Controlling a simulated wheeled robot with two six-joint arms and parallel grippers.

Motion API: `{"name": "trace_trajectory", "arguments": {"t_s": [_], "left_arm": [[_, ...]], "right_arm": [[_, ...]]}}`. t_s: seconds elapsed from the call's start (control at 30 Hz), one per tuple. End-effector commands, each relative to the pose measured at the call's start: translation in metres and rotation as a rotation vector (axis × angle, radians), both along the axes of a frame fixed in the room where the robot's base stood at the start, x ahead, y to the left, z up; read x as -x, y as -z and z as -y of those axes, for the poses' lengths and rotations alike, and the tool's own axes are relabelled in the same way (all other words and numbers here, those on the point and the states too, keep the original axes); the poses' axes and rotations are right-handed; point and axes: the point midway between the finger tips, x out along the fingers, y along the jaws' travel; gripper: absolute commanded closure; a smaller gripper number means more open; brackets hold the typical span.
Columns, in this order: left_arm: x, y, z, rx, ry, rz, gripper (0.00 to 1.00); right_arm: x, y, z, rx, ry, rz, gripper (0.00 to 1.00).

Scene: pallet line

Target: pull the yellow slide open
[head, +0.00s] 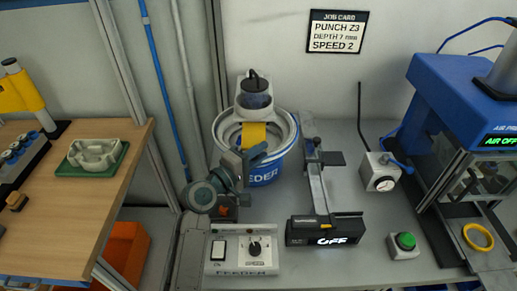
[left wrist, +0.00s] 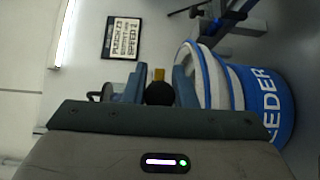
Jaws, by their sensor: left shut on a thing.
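The yellow slide (head: 254,133) shows as a yellow plate at the front of the blue and white feeder bowl (head: 263,176), in the middle of the head view. My left gripper (head: 256,151) is right at the slide's lower end and partly covers it. In the left wrist view my left gripper (left wrist: 158,92) is shut on a dark round knob (left wrist: 159,94), with the end of the yellow slide (left wrist: 159,74) just behind it. The knob is hidden behind my gripper in the head view. My right gripper is in neither view.
The feeder control box (head: 241,252) stands in front of the bowl. A rail (head: 317,184) and a black OFF display (head: 325,230) are to its right. A gauge box (head: 381,172), green button (head: 405,241) and blue press (head: 455,95) stand further right; a wooden bench (head: 75,225) is at left.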

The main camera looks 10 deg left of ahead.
Motion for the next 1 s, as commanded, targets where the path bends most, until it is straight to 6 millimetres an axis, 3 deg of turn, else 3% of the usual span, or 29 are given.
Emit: {"name": "trace_trajectory", "arguments": {"t_s": [0.1,0.13,0.23,0.63,1.0], "left_arm": [[0.0,0.002,0.0,0.0,0.001,-0.004,1.0],[0.0,0.002,0.0,0.0,0.001,-0.004,0.72],[0.0,0.002,0.0,0.0,0.001,-0.004,0.54],[0.007,0.003,-0.006,-0.002,-0.001,0.0,0.54],[0.066,0.005,-0.044,-0.006,0.0,-0.001,0.54]], "right_arm": [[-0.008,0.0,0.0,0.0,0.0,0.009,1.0],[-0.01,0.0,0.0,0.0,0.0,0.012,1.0],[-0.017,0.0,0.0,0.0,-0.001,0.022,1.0],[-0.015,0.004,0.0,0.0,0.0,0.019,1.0],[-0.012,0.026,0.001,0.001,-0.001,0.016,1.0]]}}
